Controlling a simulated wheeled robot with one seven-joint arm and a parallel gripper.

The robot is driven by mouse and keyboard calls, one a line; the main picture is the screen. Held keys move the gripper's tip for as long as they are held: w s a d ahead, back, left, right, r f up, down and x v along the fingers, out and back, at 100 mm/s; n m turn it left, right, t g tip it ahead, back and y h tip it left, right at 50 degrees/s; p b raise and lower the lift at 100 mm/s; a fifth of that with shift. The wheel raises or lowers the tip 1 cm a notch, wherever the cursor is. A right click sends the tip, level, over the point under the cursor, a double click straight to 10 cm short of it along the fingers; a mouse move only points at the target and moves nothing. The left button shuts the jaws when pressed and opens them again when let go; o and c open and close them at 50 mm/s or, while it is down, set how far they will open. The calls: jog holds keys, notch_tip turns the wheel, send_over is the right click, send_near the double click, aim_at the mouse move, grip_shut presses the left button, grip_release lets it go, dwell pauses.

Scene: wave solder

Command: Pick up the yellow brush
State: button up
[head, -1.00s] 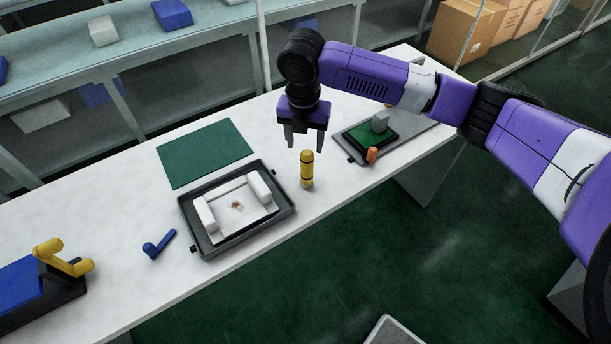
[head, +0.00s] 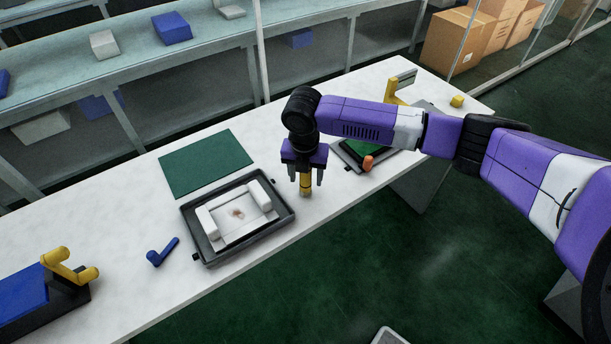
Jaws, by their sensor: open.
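The yellow brush (head: 305,186) stands upright on the white table, just right of a black tray. Its upper part is hidden behind my gripper. My gripper (head: 305,178) points down over the brush from above. Its two dark fingers are apart, one on the left and one on the right of the brush in the picture. I cannot tell whether a finger touches it.
The black tray (head: 209,250) with a white holder stands close on the left. A green mat (head: 180,180) lies behind it. A blue tool (head: 162,251) lies further left. An orange piece (head: 368,162) is at a green board on the right, partly behind my arm.

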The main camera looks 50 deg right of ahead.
jog(key=shift+f, duration=0.15)
jog(key=shift+c, duration=0.3)
grip_shut()
notch_tip(320, 180, up, 20)
jog(key=b, duration=0.2)
dwell(0.3)
